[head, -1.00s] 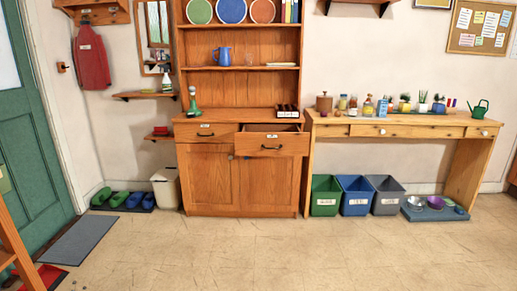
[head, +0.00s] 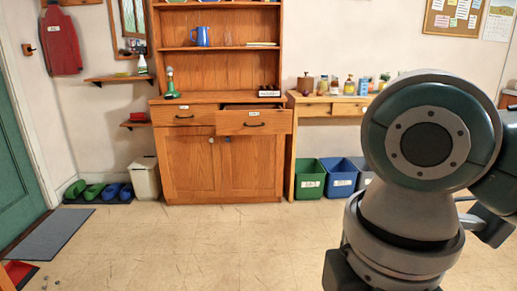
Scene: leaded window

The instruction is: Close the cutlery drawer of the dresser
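The wooden dresser (head: 222,170) stands against the back wall in the head view. It has two drawers side by side above two cupboard doors. The right drawer (head: 253,123) is pulled out, with its top edge and part of its inside showing. It has a dark handle and a small white label too small to read. The left drawer (head: 185,116) is shut. My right arm fills the right side of the view, well in front of the dresser, but its gripper is not visible. My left gripper is not in view.
A bench (head: 330,105) with jars stands right of the dresser. Green (head: 310,178) and blue (head: 341,177) bins sit under it. A white bin (head: 145,177) and shoes (head: 92,191) are at the left. The floor (head: 200,245) before the dresser is clear.

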